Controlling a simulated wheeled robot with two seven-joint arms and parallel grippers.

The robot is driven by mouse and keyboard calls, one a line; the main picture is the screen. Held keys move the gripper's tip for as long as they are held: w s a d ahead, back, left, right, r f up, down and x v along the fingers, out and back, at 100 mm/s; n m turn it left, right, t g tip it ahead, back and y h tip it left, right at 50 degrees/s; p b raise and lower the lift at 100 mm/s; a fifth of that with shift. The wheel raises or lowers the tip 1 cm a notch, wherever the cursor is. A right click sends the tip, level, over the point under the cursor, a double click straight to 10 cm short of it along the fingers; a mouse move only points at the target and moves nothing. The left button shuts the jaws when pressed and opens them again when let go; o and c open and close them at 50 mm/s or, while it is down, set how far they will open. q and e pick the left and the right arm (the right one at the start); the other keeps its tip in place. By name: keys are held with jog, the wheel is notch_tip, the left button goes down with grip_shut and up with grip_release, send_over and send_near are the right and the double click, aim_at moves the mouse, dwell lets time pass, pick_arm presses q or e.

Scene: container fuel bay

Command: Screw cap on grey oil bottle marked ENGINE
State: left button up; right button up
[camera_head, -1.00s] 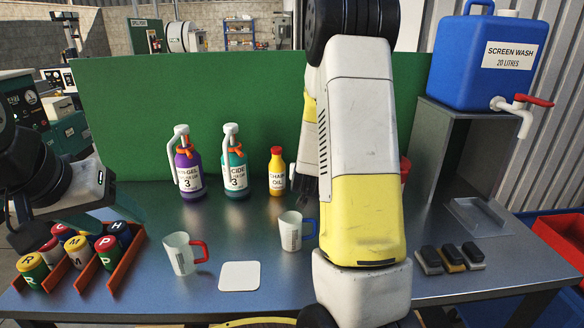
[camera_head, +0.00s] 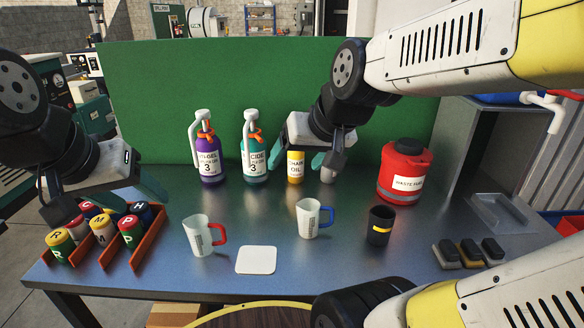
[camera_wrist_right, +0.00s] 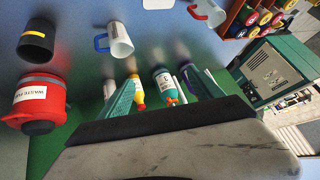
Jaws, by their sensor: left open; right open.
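A small grey bottle (camera_head: 327,174) stands at the back of the bench, right of the yellow CHAIN OIL bottle (camera_head: 295,168). My right gripper partly hides it, and I cannot read ENGINE on it. It seems to show in the right wrist view as a pale grey shape (camera_wrist_right: 108,88). I cannot make out a loose cap or the grey bottle's neck. My right gripper (camera_head: 302,160) is open, its teal fingers pointing down around the CHAIN OIL bottle's upper part as seen from the head; I cannot tell contact. My left gripper (camera_head: 108,200) is open and empty above the left-hand pots.
Purple (camera_head: 210,163) and teal (camera_head: 254,164) pump bottles stand left of my right gripper. A red waste-fuel can (camera_head: 404,168), black cup (camera_head: 380,226), two mugs (camera_head: 203,236) (camera_head: 308,218) and white coaster (camera_head: 256,260) are on the bench. A green panel (camera_head: 150,110) rises behind.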

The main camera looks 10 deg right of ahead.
jog(key=shift+n+g, duration=0.3)
jog(key=shift+g, duration=0.2)
jog(key=s, duration=0.6)
jog(key=shift+a+r, duration=0.1)
dwell(0.5)
